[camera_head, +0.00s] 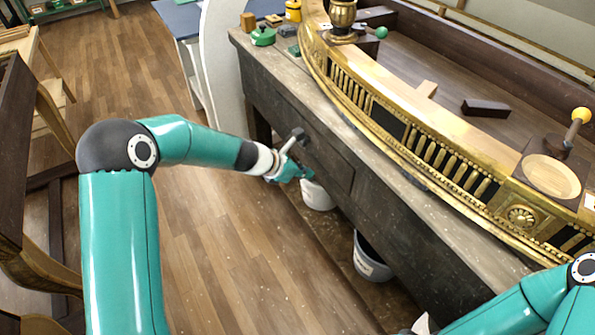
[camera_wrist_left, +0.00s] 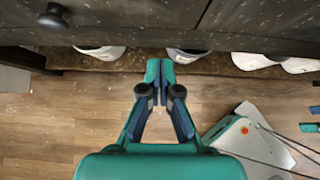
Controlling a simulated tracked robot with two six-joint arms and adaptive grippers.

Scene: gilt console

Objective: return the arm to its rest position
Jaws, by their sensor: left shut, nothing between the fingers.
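My left arm (camera_head: 125,240) is teal with a black elbow and reaches in from the left. My left gripper (camera_head: 303,174) is in front of the workbench, beside its drawer front and below the top edge. In the left wrist view the left gripper (camera_wrist_left: 160,70) has its fingertips together, with nothing between them. Its fingers point toward the dark bench front and the buckets below. My right arm (camera_head: 525,308) enters at the bottom right. Its gripper is out of the frame.
The dark workbench (camera_head: 335,150) carries the curved gilt console (camera_head: 420,110). White buckets (camera_head: 372,262) stand under the bench, and a dark knob (camera_wrist_left: 53,17) sticks out from its front. Wooden furniture (camera_head: 45,200) stands at far left. The wooden floor (camera_head: 215,235) between is open.

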